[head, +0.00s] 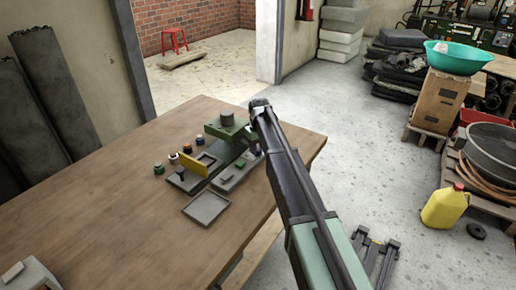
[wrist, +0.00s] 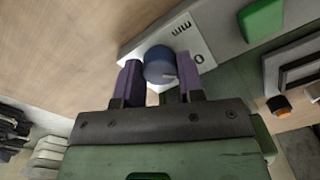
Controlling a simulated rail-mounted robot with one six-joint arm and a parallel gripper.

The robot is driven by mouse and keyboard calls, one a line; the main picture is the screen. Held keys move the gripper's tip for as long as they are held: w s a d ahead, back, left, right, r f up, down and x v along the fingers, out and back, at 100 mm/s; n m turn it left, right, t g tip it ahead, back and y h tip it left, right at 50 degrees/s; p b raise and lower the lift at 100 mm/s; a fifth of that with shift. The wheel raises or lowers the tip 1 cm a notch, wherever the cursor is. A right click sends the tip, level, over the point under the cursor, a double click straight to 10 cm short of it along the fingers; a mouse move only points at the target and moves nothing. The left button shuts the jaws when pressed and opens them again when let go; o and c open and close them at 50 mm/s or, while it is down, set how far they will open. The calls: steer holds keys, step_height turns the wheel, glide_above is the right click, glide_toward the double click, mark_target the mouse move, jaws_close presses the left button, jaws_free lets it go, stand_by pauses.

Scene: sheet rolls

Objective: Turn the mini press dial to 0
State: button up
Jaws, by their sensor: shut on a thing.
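The mini press (head: 227,130) is a green machine standing on the wooden table, with a yellow plate upright on its left side. Its dial (wrist: 160,66) is a round dark-blue knob in the wrist view, on a white label (wrist: 192,45) marked "mm" and "0". My gripper (wrist: 158,62) is shut on the dial, with one purple finger on each side. A short pale line on the knob points right, towards the side with the "0"; I cannot tell whether it lines up exactly. In the head view my arm and gripper hide most of the dial.
A grey tray (head: 206,207) lies in front of the press, and several small dark knob-like objects (head: 173,158) stand to its left. A green button (wrist: 262,19) sits near the dial. The table's left and front are mostly clear.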

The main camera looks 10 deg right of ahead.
mark_target(259, 149)
steer(key=o, duration=0.9)
step_height(259, 149, up, 11)
steer(key=p, duration=1)
steer(key=shift+d+f+p, duration=0.1)
steer(key=shift+d+p, duration=0.05)
steer(key=shift+p, duration=0.25)
steer(key=s+m, duration=0.1)
steer(key=s, duration=1)
steer(key=s+m, duration=0.1)
steer(key=s, duration=1.1)
steer(key=s+m, duration=0.1)
steer(key=s, duration=1.1)
steer(key=shift+s+m, duration=0.1)
steer(key=shift+m, duration=0.3)
